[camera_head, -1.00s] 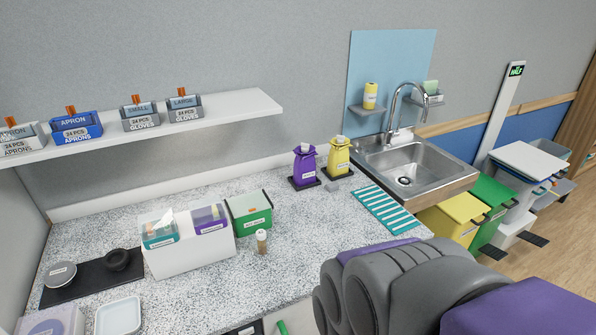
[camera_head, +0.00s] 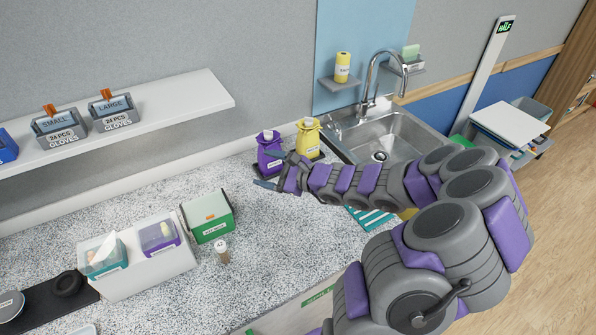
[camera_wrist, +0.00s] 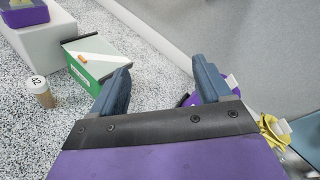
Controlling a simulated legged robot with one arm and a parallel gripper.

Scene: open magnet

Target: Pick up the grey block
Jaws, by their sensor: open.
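I cannot make out the grey block in either current view; my arm covers the part of the counter beside the striped mat where a small grey piece showed earlier. My gripper (camera_head: 268,169) is over the back of the counter, in front of the purple bottle (camera_head: 270,150), pointing left in the head view. In the wrist view its two blue-grey fingers (camera_wrist: 160,75) stand apart with nothing between them.
A green box (camera_head: 208,216), a small jar (camera_head: 222,251) and a white bin holder (camera_head: 150,270) stand on the speckled counter (camera_head: 290,250). A yellow bottle (camera_head: 308,138) and the sink (camera_head: 385,140) are behind my arm. A shelf (camera_head: 180,110) overhangs the back left.

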